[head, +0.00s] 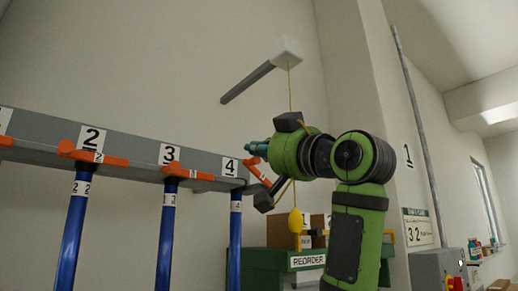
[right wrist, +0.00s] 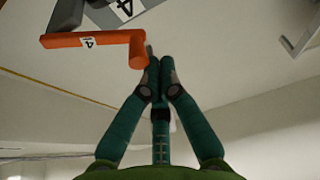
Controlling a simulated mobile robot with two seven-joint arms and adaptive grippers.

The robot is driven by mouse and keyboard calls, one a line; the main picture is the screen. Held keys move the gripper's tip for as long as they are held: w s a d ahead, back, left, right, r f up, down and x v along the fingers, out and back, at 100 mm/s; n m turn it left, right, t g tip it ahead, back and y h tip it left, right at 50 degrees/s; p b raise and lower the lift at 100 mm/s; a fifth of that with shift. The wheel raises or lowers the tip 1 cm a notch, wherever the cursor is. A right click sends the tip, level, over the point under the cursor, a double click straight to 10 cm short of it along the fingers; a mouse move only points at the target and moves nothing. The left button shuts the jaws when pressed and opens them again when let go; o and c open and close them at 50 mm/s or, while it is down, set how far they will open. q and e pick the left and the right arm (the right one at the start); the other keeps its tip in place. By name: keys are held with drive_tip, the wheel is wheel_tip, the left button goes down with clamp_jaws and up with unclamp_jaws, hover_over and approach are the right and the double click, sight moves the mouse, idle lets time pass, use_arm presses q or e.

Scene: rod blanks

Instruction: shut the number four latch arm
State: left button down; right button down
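The number four latch arm is an orange L-shaped bar (head: 252,163) at the right end of the grey beam (head: 130,150). It angles out from the beam rather than lying across the rod front. In the right wrist view the latch arm (right wrist: 95,40) bears a "4" label and its bent end faces my fingers. My right gripper (head: 257,148) has teal fingers beside the latch arm. In the wrist view the gripper's fingertips (right wrist: 158,62) are together, with nothing between them, close to the bent end; contact cannot be told. A blue rod (head: 235,250) hangs under number 4. My left gripper is out of view.
Orange latch arms two (head: 92,154) and three (head: 188,173) lie across their blue rods. A yellow cord with a yellow knob (head: 295,221) hangs close by my right gripper. A green REORDER stand (head: 282,262) with cardboard boxes (head: 283,231) is below.

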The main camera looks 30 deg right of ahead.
sight(251, 165)
drive_tip(key=shift+s+a+f+n+y, duration=0.15)
drive_tip(key=shift+f+n+y, duration=0.2)
drive_tip(key=shift+n, duration=0.35)
drive_tip(key=f+n+y+b, duration=0.1)
drive_tip(key=n, duration=0.1)
drive_tip(key=a+f+n+y+b, duration=0.1)
drive_tip(key=n, duration=0.1)
drive_tip(key=shift+a+f+n+g, duration=0.1)
drive_tip(key=shift+f+n+g, duration=0.2)
drive_tip(key=shift+n+g, duration=0.1)
drive_tip(key=shift+a+f+b, duration=0.2)
drive_tip(key=shift+f+b, duration=0.25)
drive_tip(key=shift+f, duration=0.05)
